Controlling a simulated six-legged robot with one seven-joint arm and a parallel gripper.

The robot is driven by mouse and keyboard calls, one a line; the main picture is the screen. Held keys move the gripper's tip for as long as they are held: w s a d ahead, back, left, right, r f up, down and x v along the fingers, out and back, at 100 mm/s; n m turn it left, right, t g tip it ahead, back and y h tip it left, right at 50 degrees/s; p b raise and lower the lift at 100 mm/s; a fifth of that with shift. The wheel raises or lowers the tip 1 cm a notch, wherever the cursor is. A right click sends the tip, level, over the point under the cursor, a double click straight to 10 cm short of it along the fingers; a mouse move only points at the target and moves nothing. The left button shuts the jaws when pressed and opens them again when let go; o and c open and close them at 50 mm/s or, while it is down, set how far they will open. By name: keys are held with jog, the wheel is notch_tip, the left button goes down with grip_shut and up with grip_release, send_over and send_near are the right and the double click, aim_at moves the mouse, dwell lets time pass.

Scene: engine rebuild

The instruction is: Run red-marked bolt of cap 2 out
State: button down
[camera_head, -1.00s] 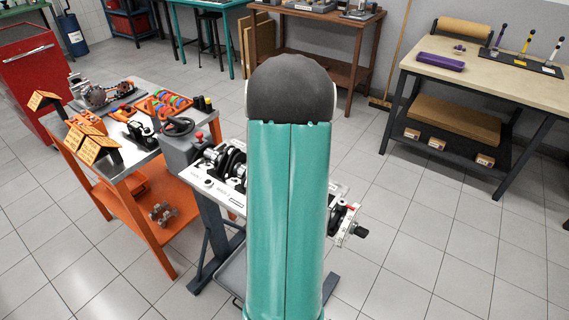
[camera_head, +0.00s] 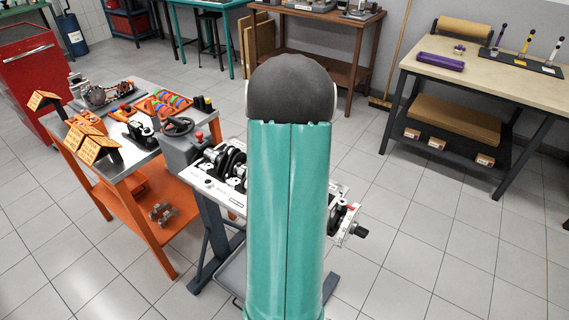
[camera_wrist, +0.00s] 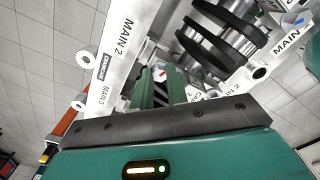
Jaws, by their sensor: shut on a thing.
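In the wrist view the red-marked bolt (camera_wrist: 161,73) shows as a small pale head with a red mark between my fingertips. My gripper (camera_wrist: 160,80) has its two green fingers close on either side of it, shut on the bolt. A white part lettered MAIN 2 (camera_wrist: 119,45) lies just left of the fingers. The bolt's lower part and its seat are hidden. In the head view the engine (camera_head: 226,172) sits on its stand, and my arm covers its middle along with the bolt and gripper.
The dark crankshaft (camera_wrist: 222,40) lies close to the right of my fingers in the wrist view. An orange cart (camera_head: 155,216) with parts stands to the left. A workbench (camera_head: 480,68) stands at the right. The floor between it and the engine is clear.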

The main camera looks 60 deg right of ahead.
jog(key=shift+a+f+n, duration=0.25)
jog(key=shift+n, duration=0.45)
jog(key=c, duration=1.4)
grip_release()
jog(key=shift+r, duration=0.1)
jog(key=shift+d, duration=0.1)
jog(key=shift+r, duration=0.15)
jog(key=shift+d+r, duration=0.1)
jog(key=shift+r, duration=0.25)
notch_tip(320, 180, up, 13)
jog(key=shift+f, duration=0.1)
jog(key=shift+w, duration=0.1)
